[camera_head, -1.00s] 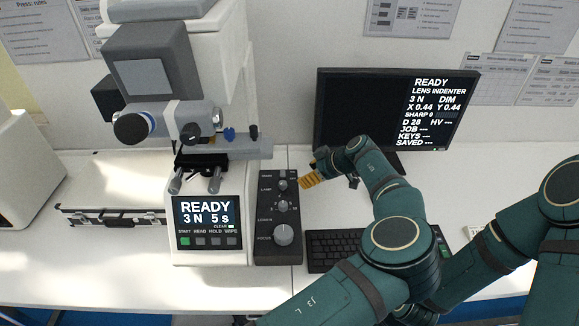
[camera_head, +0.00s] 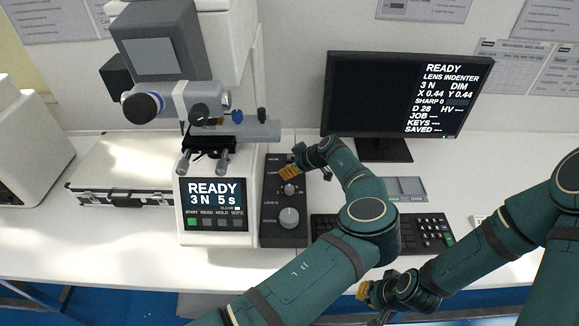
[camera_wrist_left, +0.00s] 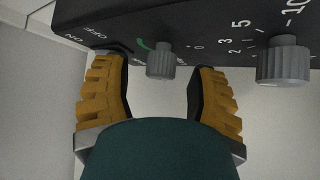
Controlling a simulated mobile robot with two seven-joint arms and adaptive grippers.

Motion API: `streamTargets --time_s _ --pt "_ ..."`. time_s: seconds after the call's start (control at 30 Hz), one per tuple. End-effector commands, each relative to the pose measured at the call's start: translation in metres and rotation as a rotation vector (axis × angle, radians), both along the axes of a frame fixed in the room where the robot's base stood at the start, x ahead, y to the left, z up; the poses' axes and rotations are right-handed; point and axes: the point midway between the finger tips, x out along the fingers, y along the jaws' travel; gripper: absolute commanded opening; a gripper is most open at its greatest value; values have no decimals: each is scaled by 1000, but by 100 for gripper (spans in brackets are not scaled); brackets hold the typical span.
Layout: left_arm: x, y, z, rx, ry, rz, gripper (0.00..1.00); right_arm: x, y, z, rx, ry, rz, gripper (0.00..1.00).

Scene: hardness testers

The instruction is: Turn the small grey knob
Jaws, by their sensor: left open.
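The dark control box (camera_head: 270,232) stands right of the tester and carries grey knobs in a column. In the left wrist view, the small grey knob (camera_wrist_left: 160,62) sits between my left gripper's (camera_wrist_left: 158,72) open yellow-padded fingers, with a gap on each side. A bigger grey knob (camera_wrist_left: 283,62) is right of the right finger. In the head view, my left gripper (camera_head: 290,172) is over the box's upper part and hides the top knob. A middle knob (camera_head: 289,189) and a large knob (camera_head: 289,217) show below. My right gripper (camera_head: 366,290) is at the table's front edge, its opening unclear.
The tester's screen (camera_head: 212,191) reads READY, 3 N, 5 s. A monitor (camera_head: 375,100) stands at the back right. A keyboard (camera_head: 425,232) lies right of the box, partly behind my left arm. A silver case (camera_head: 120,180) is at the left.

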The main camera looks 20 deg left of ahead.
Motion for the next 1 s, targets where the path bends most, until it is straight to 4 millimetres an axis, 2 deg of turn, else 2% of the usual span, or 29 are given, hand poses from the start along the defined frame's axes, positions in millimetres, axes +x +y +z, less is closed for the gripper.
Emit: streamTargets --time_s 0.4,0.43,0.5,0.57,0.6,1.0 --pt "1 5 -6 0 1 -1 58 0 0 0 0 0 0 0" --pt "1 5 -6 0 1 -1 53 0 0 0 0 0 0 0" --pt "1 5 -6 0 0 0 28 0 0 0 0 0 0 0" --pt "1 5 -6 0 0 0 7 0 0 0 0 0 0 0" --pt "1 5 -6 0 0 0 0 0 0 0 0 0 0 0" --pt "1 6 -6 -1 1 -9 0 0 0 0 0 0 0 0"
